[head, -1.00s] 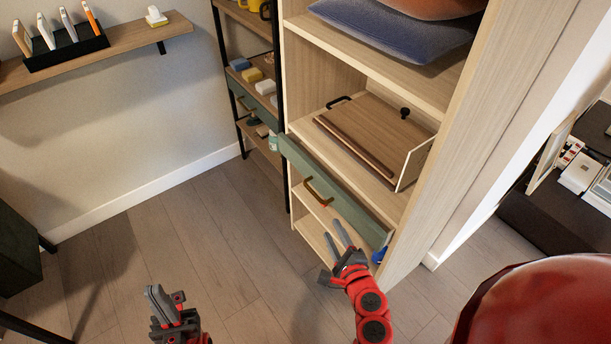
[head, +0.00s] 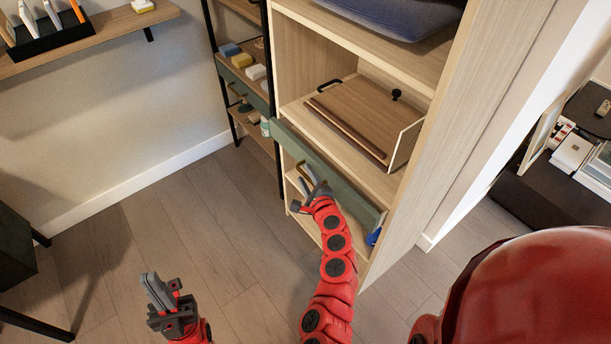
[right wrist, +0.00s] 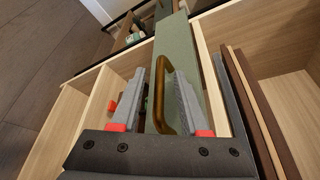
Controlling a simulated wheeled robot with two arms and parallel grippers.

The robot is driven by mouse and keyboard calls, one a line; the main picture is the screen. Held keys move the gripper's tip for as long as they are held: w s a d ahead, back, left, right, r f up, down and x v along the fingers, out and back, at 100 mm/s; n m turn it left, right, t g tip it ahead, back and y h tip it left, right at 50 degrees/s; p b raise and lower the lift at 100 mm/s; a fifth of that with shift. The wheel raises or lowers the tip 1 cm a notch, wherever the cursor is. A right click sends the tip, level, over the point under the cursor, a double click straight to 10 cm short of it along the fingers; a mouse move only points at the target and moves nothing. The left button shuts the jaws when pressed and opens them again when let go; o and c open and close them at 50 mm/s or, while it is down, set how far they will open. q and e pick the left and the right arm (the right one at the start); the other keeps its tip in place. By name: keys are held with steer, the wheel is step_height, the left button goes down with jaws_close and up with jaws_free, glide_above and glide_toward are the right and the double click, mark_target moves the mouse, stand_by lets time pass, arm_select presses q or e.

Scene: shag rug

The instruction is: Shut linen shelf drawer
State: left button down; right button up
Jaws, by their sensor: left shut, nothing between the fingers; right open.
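The linen shelf (head: 345,67) is a tall light-wood unit in the head view. Its drawer has a green front (head: 335,172) that stands out from the shelf body. A brass handle (right wrist: 160,92) is on the front; in the head view it is partly hidden by my right gripper (head: 312,187). My right gripper is open, its fingers on either side of the handle in the right wrist view; I cannot tell whether they touch it. My left gripper (head: 160,290) is shut and empty, low over the floor, away from the drawer.
A wooden box (head: 365,118) with a dark knob sits on the shelf above the drawer. A blue item (head: 374,236) shows below the drawer's right end. A narrow black-framed rack (head: 272,100) stands to the left. The floor in front is clear.

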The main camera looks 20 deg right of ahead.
steer(key=shift+w+f, duration=0.1)
steer(key=shift+w, duration=0.35)
jaws_close()
stand_by(1.2)
